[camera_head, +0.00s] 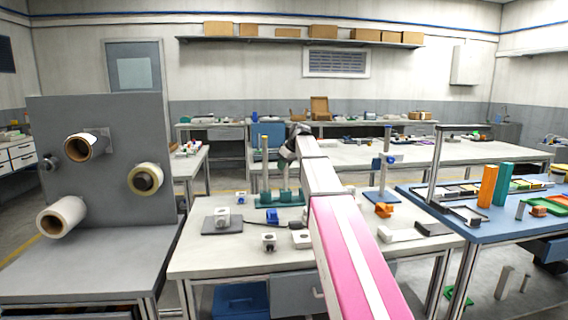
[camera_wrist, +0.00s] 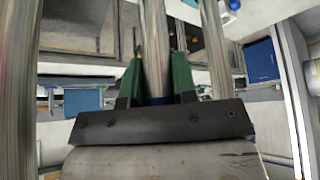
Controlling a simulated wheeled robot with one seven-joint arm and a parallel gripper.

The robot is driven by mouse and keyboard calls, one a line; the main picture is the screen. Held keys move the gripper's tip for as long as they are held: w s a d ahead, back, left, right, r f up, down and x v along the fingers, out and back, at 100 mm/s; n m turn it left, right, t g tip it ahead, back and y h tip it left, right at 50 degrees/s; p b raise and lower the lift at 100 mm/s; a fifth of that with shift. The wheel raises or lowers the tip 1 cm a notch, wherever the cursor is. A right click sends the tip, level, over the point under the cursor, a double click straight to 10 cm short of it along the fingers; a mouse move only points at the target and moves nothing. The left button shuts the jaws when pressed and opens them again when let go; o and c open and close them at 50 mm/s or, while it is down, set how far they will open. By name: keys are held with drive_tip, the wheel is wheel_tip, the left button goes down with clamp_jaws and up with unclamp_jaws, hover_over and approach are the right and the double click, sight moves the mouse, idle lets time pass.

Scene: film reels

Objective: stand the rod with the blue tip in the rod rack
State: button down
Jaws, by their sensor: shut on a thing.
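My gripper (camera_wrist: 158,82) has its two green fingers closed on a wooden rod (camera_wrist: 153,35) in the wrist view. A blue band shows on this rod at its near end, close to the dark palm. The far end of the held rod is not clear. In the head view my gripper (camera_head: 289,152) is at the end of my pink and white arm, small and partly hidden, above the rear of the near table. The green rod rack (camera_head: 268,202) stands below it, with upright rods (camera_head: 265,160) over it. I cannot tell whether the held rod touches the rack.
In the wrist view, one rod (camera_wrist: 18,90) passes close on the left and another (camera_wrist: 214,60) on the right. On the near table (camera_head: 195,262) are a grey plate (camera_head: 209,226), small white blocks (camera_head: 269,241) and a blue stand (camera_head: 381,196).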

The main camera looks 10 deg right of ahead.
drive_tip(key=shift+f, duration=0.25)
drive_tip(key=c, duration=0.8)
unclamp_jaws()
drive_tip(key=shift+f, duration=0.1)
drive_tip(key=v, duration=1)
drive_tip(key=shift+s+d+r, duration=0.1)
drive_tip(key=shift+r, duration=0.3)
